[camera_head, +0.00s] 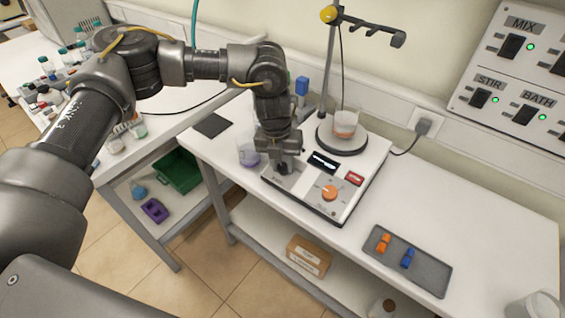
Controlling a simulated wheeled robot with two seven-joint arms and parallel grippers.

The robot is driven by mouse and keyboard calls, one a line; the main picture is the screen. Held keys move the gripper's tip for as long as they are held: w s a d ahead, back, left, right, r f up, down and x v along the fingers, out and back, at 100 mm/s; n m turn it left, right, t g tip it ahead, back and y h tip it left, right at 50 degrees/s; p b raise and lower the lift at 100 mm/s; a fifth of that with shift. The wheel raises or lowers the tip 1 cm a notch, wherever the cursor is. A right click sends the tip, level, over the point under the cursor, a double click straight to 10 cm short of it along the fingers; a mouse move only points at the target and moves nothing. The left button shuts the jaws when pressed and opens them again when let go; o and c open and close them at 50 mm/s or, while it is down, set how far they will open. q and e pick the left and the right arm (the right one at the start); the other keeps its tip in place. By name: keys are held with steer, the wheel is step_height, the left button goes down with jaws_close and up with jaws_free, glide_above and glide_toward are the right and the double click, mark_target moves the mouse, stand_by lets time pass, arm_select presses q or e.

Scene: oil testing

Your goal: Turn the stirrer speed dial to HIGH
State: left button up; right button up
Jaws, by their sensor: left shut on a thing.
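The stirrer (348,205) is a white hotplate unit with a dark round top plate, standing on the bench. Its sloped front panel has an orange dial (330,192), a dark display (323,162) and a red switch (354,178). My left gripper (284,167) points down at the left part of this panel. It is shut on a dark dial there, which the fingers mostly hide. The orange dial is clear to the right of the fingers. I cannot read the markings or the dial's setting. My right gripper is not in view.
A glass beaker with orange liquid (345,125) sits on the top plate beside a stand rod (327,70). A beaker with purple liquid (248,155) stands left of the stirrer. A grey tray (430,277) lies at front right.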

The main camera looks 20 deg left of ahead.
arm_select(q)
steer(key=shift+f+m+y+b, duration=0.1)
steer(key=shift+m+y+b, duration=0.2)
steer(key=shift+m+b, duration=0.65)
steer(key=m, duration=0.2)
steer(key=shift+d+m+t+y+b, duration=0.15)
steer(key=shift+m+t+y+b, duration=0.15)
steer(key=shift+m+y+b, duration=0.1)
steer(key=m+t+y+b, duration=0.1)
steer(key=m, duration=0.4)
steer(key=shift+s+d, duration=0.1)
steer(key=m+t+b, duration=0.1)
steer(key=m, duration=0.2)
steer(key=shift+s+m+y, duration=0.1)
steer(key=shift+m+y, duration=0.25)
steer(key=shift+y, duration=0.05)
steer(key=m+t+b, duration=0.1)
steer(key=m+b, duration=0.1)
steer(key=m, duration=0.2)
steer(key=shift+s, duration=0.1)
steer(key=m+b, duration=0.1)
steer(key=m, duration=0.1)
steer(key=m+t+b, duration=0.1)
steer(key=m, duration=0.1)
steer(key=shift+s+m+t, duration=0.1)
steer(key=shift+m+t, duration=0.2)
steer(key=shift+m, duration=0.5)
steer(key=shift+b, duration=0.3)
